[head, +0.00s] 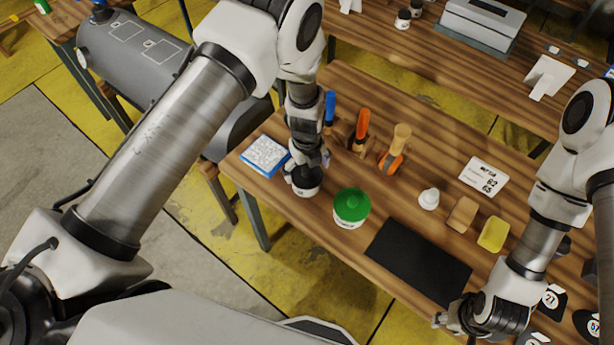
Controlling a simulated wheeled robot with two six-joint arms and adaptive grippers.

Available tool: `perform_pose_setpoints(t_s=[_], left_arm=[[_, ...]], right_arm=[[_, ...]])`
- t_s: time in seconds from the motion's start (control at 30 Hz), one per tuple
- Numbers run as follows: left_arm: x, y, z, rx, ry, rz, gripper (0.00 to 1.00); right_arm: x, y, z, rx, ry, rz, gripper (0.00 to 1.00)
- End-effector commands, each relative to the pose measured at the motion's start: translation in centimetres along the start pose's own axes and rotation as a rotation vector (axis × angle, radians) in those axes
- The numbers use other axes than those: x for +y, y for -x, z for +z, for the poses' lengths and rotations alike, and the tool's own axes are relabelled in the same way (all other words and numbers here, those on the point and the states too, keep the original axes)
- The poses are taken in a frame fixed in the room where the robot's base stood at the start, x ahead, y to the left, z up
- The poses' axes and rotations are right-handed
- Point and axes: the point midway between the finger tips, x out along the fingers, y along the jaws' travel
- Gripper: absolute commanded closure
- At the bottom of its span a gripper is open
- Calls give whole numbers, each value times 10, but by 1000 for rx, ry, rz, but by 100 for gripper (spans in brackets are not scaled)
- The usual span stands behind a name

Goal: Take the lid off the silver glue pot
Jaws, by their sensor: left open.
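My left gripper (307,163) is open and points down over a small pale pot (307,191) on the wooden table. The gripper covers much of this pot, and its dark top shows only in part. I cannot tell whether the fingers touch it or whether it is the silver glue pot. A white pot with a green lid (351,204) stands upright just to the right, apart from the gripper. My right gripper (442,320) is low over the table's front edge at the right, away from both pots. Its fingers are too small to read.
Behind the pots are a blue-handled tool (330,108), an orange-handled brush (361,124) and a wooden-handled tool (398,140). A blue-edged pad (266,156) lies left. A black mat (418,262), white bottle (429,199), tan block (462,214) and yellow sponge (493,234) lie right.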

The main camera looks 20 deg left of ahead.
Motion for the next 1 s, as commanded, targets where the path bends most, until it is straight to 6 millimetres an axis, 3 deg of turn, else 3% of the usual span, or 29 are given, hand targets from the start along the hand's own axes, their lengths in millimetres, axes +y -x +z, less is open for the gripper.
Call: perform_pose_setpoints(t_s=[0.07,0.27,0.3,0.57,1.0], left_arm=[[0,2,0,0,0,0,0],[0,2,0,0,0,0,67],[0,2,0,0,0,0,72],[0,0,0,0,0,0,83],[1,1,-1,2,1,3,84]], right_arm=[[0,2,0,0,0,0,60],[0,2,0,0,0,0,60],[0,2,0,0,0,0,60],[0,2,0,0,0,0,60],[0,3,0,0,0,0,60]])
